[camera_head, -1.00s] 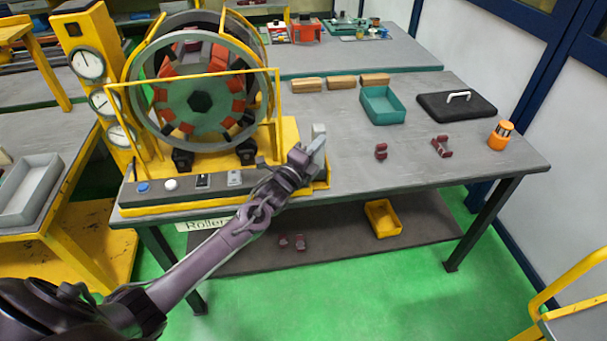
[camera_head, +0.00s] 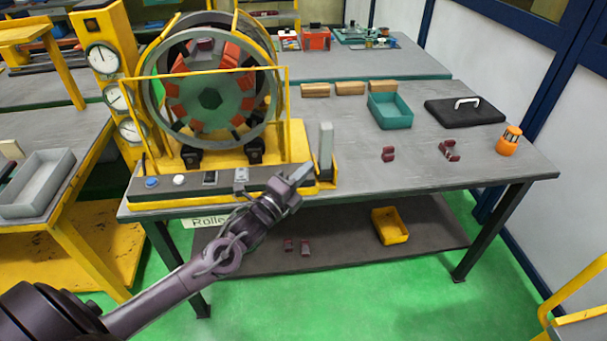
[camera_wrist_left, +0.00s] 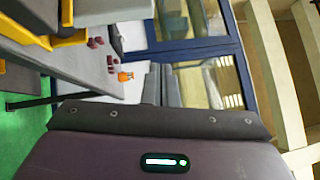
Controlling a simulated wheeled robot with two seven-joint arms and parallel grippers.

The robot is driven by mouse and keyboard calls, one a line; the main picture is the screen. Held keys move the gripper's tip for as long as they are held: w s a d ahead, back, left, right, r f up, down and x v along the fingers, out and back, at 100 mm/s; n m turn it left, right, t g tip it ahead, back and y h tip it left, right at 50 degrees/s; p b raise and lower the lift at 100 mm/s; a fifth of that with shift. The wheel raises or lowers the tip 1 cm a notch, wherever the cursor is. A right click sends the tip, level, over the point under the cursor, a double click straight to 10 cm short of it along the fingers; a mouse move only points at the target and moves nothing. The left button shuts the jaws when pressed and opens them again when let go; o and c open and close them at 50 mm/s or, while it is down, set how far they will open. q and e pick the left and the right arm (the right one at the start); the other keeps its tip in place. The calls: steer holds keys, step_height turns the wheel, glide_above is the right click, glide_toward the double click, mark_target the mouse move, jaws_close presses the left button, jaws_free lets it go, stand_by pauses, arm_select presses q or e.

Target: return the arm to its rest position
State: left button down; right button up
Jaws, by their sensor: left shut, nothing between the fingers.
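My left arm comes in from the lower left in the head view. Its gripper (camera_head: 301,174) is shut and empty, in front of the right end of the winding machine's control panel (camera_head: 213,183). The fingertips are close to a grey upright block (camera_head: 325,146) on the yellow machine base; I cannot tell whether they touch it. The left wrist view shows mostly my own purple-grey wrist housing, with the bench and windows tilted behind it. My right gripper is not in view.
The round stator machine (camera_head: 210,97) stands on the bench (camera_head: 420,165). A teal bin (camera_head: 390,111), a black case (camera_head: 464,111), dark red pieces (camera_head: 388,154) and an orange cylinder (camera_head: 508,140) lie to the right. A yellow bin (camera_head: 389,226) sits on the lower shelf. Green floor is clear in front.

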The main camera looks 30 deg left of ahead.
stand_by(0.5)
arm_select(q)
steer(key=s+a+f+n+g+y, duration=0.2)
steer(key=s+f+n+g, duration=0.15)
steer(key=f, duration=0.85)
steer(key=s+a+f+n+g+y, duration=0.15)
steer(key=s+f+n, duration=0.25)
steer(key=f, duration=0.8)
steer(key=s+a+f+n+g+y, duration=0.1)
steer(key=s+a+f+n+g, duration=0.2)
steer(key=f, duration=0.9)
steer(key=s+d+f+n+g, duration=0.3)
steer(key=s+f+n+g, duration=0.2)
steer(key=s+f, duration=0.9)
steer(key=s+d+f+n+g, duration=0.1)
steer(key=s+d+f, duration=0.1)
steer(key=s, duration=0.5)
steer(key=s+d+f+n+g, duration=0.2)
steer(key=s+f, duration=0.1)
steer(key=s, duration=0.5)
steer(key=s+d+f+n+g, duration=0.1)
steer(key=s+d+f+g, duration=0.1)
steer(key=s, duration=0.5)
steer(key=shift+s+d+f, duration=0.4)
steer(key=shift+d+f, duration=0.05)
steer(key=shift+f, duration=0.15)
